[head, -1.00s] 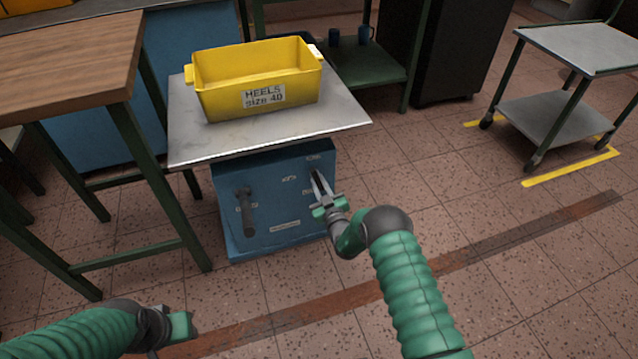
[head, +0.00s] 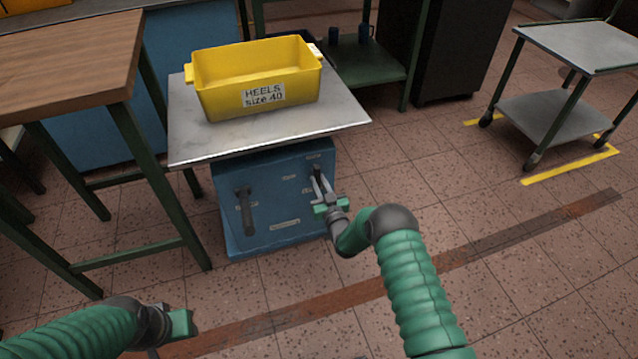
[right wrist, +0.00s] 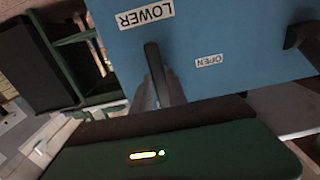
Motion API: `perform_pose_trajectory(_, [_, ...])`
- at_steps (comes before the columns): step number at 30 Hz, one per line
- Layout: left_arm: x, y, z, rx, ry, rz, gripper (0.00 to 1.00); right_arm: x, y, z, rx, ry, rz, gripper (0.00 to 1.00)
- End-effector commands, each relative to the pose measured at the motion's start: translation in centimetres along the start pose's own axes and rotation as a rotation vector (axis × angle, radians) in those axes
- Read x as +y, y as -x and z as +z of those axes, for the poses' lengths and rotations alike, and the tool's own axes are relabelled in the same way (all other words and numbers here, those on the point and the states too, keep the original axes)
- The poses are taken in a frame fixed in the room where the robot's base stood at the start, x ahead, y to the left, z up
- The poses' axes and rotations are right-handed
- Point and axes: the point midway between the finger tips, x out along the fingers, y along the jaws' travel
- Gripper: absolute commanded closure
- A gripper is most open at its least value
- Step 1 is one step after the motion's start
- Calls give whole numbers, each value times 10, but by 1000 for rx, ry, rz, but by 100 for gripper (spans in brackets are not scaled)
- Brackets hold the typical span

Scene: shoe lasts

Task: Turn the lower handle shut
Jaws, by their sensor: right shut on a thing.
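The blue cabinet (head: 275,205) under the metal tabletop carries two dark handles. The lower handle (head: 317,170) is on the right of its front in the head view. In the right wrist view this handle (right wrist: 153,60) stands beside the LOWER label (right wrist: 145,15) and the OPEN label (right wrist: 209,60). My right gripper (head: 323,189) is shut on the lower handle; its fingers hide part of it. The other handle (head: 244,210) is on the left, and also shows in the right wrist view (right wrist: 304,38). My left gripper (head: 180,322) is low at the left, away from the cabinet; its fingers cannot be made out.
A yellow bin (head: 225,101) marked HEELS SIZE 40 stands on the metal tabletop (head: 190,145), which overhangs the cabinet. A wooden table (head: 75,60) is at the left. A grey trolley (head: 580,45) stands far right. The floor right of the cabinet is clear.

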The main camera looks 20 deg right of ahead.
Motion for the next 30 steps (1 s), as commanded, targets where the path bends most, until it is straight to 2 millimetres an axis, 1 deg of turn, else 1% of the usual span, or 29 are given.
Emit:
perform_pose_trajectory(1, [0, 0, 0, 0, 0, 0, 64, 0, 3, 8, -17, -3, 1, 100])
perform_pose_trajectory(2, [0, 0, 0, 0, 0, 0, 64, 0, 3, 8, -17, -3, 1, 80])
perform_pose_trajectory(6, [0, 0, 0, 0, 0, 0, 64, 0, 2, 6, -12, -2, 0, 62])
perform_pose_trajectory(7, [0, 0, 0, 0, 0, 0, 64, 0, 2, 5, -11, -1, 0, 60])
perform_pose_trajectory(15, [0, 0, 0, 0, 0, 0, 64, 0, 2, 1, -4, 0, 0, 60])
perform_pose_trajectory(17, [0, 3, -1, 0, 0, 0, 64, 0, 4, 0, -5, 0, 0, 60])
perform_pose_trajectory(19, [0, 9, -2, 0, 0, 0, 64, 0, 12, -2, -6, 0, 0, 60])
perform_pose_trajectory(20, [0, 13, -3, 0, 0, 0, 64, 0, 17, -2, -7, 0, 0, 60])
perform_pose_trajectory(23, [0, 27, -6, 0, 0, 0, 64, 0, 41, -4, -9, -1, 0, 60])
perform_pose_trajectory(30, [0, 58, -14, 0, 0, 0, 64, 0, 113, -3, -11, -1, 1, 60])
